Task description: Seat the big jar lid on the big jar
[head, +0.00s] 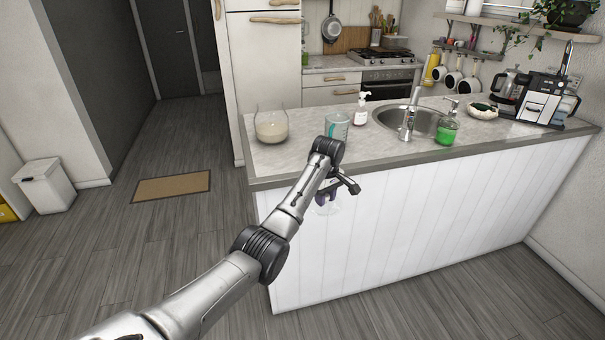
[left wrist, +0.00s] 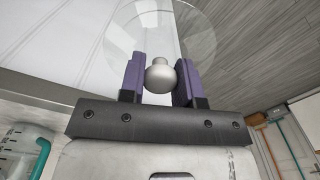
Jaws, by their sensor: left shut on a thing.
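The big jar (head: 271,129) is clear glass with a pale cream filling and stands on the left end of the counter, its top uncovered. The big jar lid (left wrist: 203,30) is a clear glass disc with a round grey knob (left wrist: 160,76). My left gripper (left wrist: 159,78) has purple fingers shut on that knob. In the head view the left gripper (head: 326,196) is in front of the counter's white panel, below the counter edge and to the right of the jar. The lid shows only faintly there. My right gripper is in neither view.
A teal-patterned glass (head: 337,127) stands on the counter (head: 300,156) just behind my left wrist. A white pump bottle (head: 361,110), a sink tap (head: 407,122) and a green soap bottle (head: 446,125) stand farther right. The counter between jar and teal glass is clear.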

